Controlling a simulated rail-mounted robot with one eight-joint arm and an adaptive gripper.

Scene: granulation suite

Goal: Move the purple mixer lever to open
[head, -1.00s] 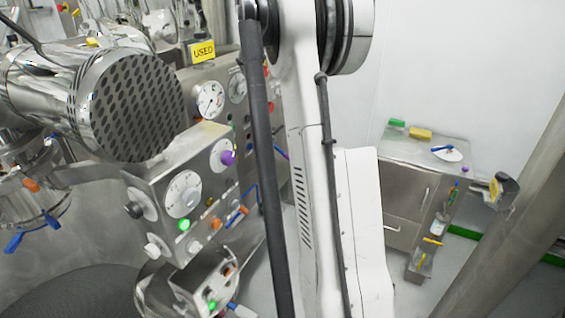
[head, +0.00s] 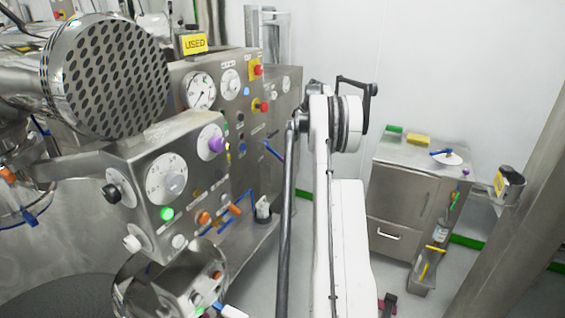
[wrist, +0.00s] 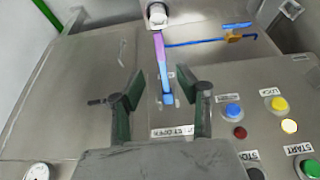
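In the wrist view a slim lever (wrist: 162,66), purple at the top and blue at its lower end, hangs in front of a grey steel panel. Its lower end is above a label whose readable part looks like "OPEN". My gripper (wrist: 161,108) is open, with one green-padded finger on each side of the lever's lower end. No contact with the lever shows, and the depth gap cannot be told. In the head view a small blue-purple lever (head: 272,150) shows on the control cabinet; whether it is the same lever cannot be told. My gripper is not clearly seen there.
Right of my fingers in the wrist view are a blue button (wrist: 232,111), a yellow button (wrist: 279,104) and a green button (wrist: 311,168). A blue handle (wrist: 205,42) extends right near the lever's top. The head view shows a steel cabinet (head: 400,205) at right.

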